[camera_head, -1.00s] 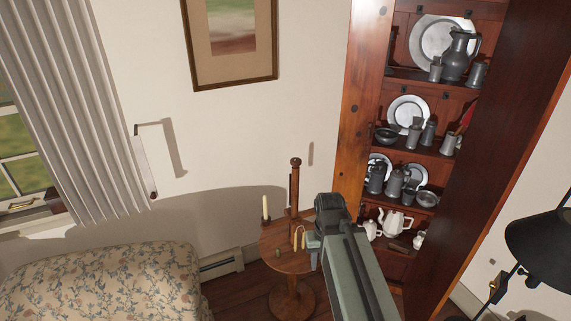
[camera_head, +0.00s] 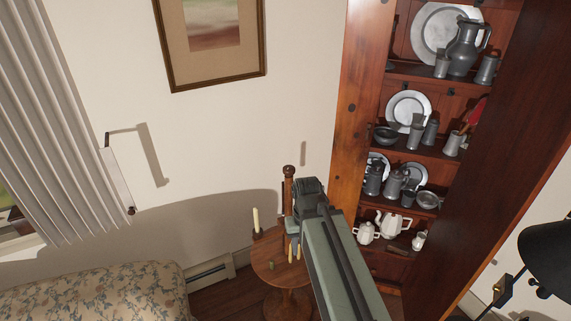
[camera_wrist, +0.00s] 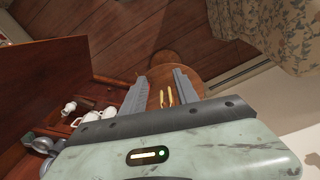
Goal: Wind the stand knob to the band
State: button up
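The small round wooden stand (camera_head: 268,265) is low in the middle of the head view. Its upright post has a rounded top knob (camera_head: 288,171); my arm partly hides the post. A pale candle (camera_head: 256,221) stands at the left of the stand top, and a small green object (camera_head: 270,265) lies near its front. My gripper (camera_head: 293,236) is over the stand's right side, close to the post. In the wrist view my gripper (camera_wrist: 160,78) is open, with thin yellow candle-like pieces (camera_wrist: 166,98) seen between its fingers. Contact cannot be told, and no band is clearly visible.
A tall wooden cupboard (camera_head: 362,110) with pewter and white pots stands to the right. A flowered bed or sofa (camera_head: 95,292) is at lower left. A black lamp (camera_head: 548,255) is at far right. Wall and baseboard heater (camera_head: 210,272) lie behind the stand.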

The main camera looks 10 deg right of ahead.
aim_at(294, 172)
jog(key=shift+o, duration=0.6)
jog(key=o, duration=0.5)
jog(key=w+a+f+n+y+b, duration=0.1)
jog(key=w+f+n+t+y+b, duration=0.1)
jog(key=w+b, duration=0.1)
jog(key=w+a+f+y+b, duration=0.1)
jog(key=w+y, duration=0.1)
jog(key=shift+w+a+n+t+b, duration=0.15)
jog(key=shift+a+n+t+b, duration=0.2)
jog(key=shift+n+t, duration=0.05)
jog(key=w+d+r+n+t+y+b, duration=0.2)
jog(key=w+r+n+t+y+b, duration=0.4)
jog(key=w, duration=0.6)
jog(key=w+d+r+t+b, duration=0.1)
jog(key=d+r+t, duration=0.1)
jog(key=w+d+r+t+y+b, duration=0.1)
jog(key=d+r, duration=0.1)
jog(key=w+d+r+t+y+b, duration=0.1)
jog(key=d+r+t, duration=0.1)
jog(key=r, duration=0.1)
jog(key=shift+w+d+t, duration=0.3)
jog(key=shift+w, duration=0.05)
jog(key=x, duration=0.8)
jog(key=shift+s+r, duration=0.1)
jog(key=shift+s+a+m, duration=0.1)
jog(key=shift+m, duration=0.2)
jog(key=c, duration=1.4)
